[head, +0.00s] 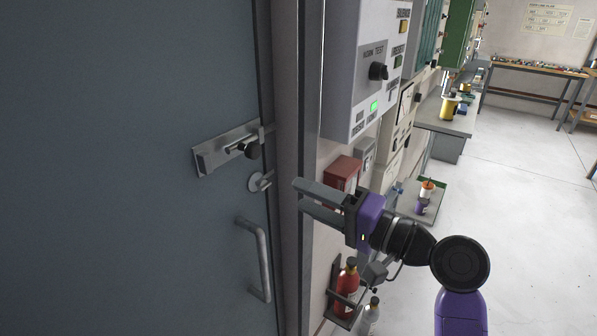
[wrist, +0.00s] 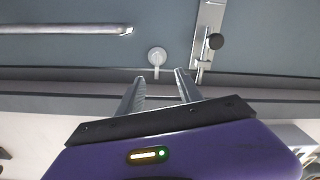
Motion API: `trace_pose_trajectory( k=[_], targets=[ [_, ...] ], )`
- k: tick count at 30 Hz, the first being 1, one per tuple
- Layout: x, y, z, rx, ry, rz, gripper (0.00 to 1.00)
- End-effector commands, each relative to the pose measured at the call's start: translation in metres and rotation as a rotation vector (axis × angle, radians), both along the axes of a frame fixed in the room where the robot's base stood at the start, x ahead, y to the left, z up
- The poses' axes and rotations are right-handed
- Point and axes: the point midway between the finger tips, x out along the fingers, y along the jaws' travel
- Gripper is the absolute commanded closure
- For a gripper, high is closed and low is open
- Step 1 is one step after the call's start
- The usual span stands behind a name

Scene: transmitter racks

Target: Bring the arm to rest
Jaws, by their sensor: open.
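My gripper (head: 298,193) is open and empty in the head view, reaching left from my purple and black arm toward the door frame. In the wrist view the two fingers of my gripper (wrist: 161,84) stand apart, pointing at a grey door (wrist: 60,52). A round lock or thumb-turn (wrist: 157,57) shows just beyond the fingertips, apart from them as far as I can tell. The same door (head: 120,90) fills the left of the head view.
The door bears a slide bolt (head: 225,148) and a pull handle (head: 262,255). A grey control box (head: 372,60) hangs above my gripper, with a red box (head: 343,170) close behind. Bottles (head: 349,280) stand below. Open floor (head: 510,190) lies at right.

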Motion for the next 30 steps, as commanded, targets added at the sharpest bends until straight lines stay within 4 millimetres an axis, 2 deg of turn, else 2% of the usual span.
trace_pose_trajectory(
  k=[5, 6, 10, 14, 17, 20, 24, 30],
  targets=[
    [0.022, -0.026, 0.022, -0.04, -0.138, -0.167, 0.57],
    [0.025, -0.034, 0.022, -0.061, -0.168, -0.218, 0.57],
    [0.022, -0.062, 0.005, -0.143, -0.245, -0.379, 0.57],
    [0.009, -0.087, -0.02, -0.238, -0.296, -0.51, 0.57],
    [-0.01, -0.106, -0.043, -0.326, -0.331, -0.603, 0.57],
    [-0.037, -0.123, -0.067, -0.43, -0.368, -0.689, 0.57],
    [-0.083, -0.143, -0.097, -0.586, -0.415, -0.78, 0.57],
    [-0.155, -0.159, -0.125, -0.796, -0.474, -0.846, 0.57]
  ],
)
